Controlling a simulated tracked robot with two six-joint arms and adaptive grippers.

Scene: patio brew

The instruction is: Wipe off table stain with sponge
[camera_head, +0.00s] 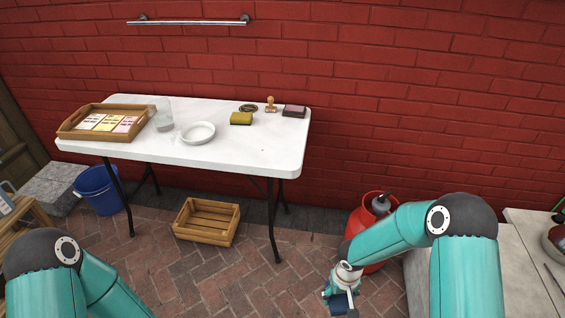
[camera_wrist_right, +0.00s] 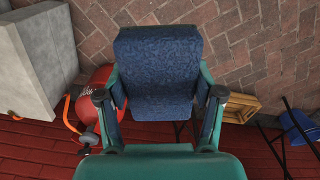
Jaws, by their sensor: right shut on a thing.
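A blue textured block, seemingly the sponge (camera_wrist_right: 160,62), is between the fingers of my right gripper (camera_wrist_right: 160,100) in the wrist view. In the head view my right gripper (camera_head: 341,296) is low over the brick floor, right of the white table (camera_head: 240,153) and apart from it. The blue sponge (camera_head: 341,304) shows there only in part.
A red gas cylinder (camera_head: 366,222) stands beside my right arm.

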